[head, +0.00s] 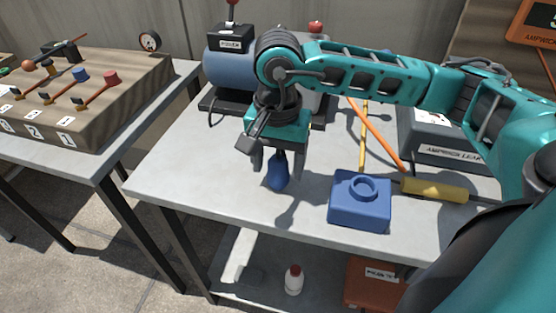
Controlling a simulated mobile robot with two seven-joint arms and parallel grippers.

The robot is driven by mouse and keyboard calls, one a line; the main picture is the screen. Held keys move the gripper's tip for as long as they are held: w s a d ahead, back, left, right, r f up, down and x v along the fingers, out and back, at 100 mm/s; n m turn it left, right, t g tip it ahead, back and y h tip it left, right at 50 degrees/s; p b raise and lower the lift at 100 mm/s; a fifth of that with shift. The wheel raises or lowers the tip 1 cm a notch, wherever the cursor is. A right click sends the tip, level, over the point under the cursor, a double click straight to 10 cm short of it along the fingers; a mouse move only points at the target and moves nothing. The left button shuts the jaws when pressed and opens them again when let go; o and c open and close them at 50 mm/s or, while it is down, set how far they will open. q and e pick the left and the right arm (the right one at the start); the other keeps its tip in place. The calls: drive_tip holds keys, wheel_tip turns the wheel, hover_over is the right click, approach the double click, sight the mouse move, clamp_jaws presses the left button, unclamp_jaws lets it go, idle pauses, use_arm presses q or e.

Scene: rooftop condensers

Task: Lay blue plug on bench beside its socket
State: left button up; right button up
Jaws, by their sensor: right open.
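The blue plug (278,174) is a small rounded piece at the middle of the bench (195,172). My right gripper (278,157) points down over it, with its open fingers at either side of the plug's upper part. I cannot tell whether the fingers touch it, or whether the plug's lower end rests on the bench. The blue socket (345,211), a block with a raised ring on top, sits to the right of the plug, apart from it, near the front edge. My left gripper is not in view.
A yellow-handled tool (435,190) lies right of the socket, and an orange rod (378,135) behind it. A blue tank machine (228,70) stands at the back. A wooden lever panel (110,115) is on the left table. The bench's left front is clear.

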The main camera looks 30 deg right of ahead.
sight(278, 161)
wheel_tip(278, 161, up, 12)
drive_tip(key=p, duration=0.1)
drive_tip(key=shift+f, duration=0.15)
idle(0.4)
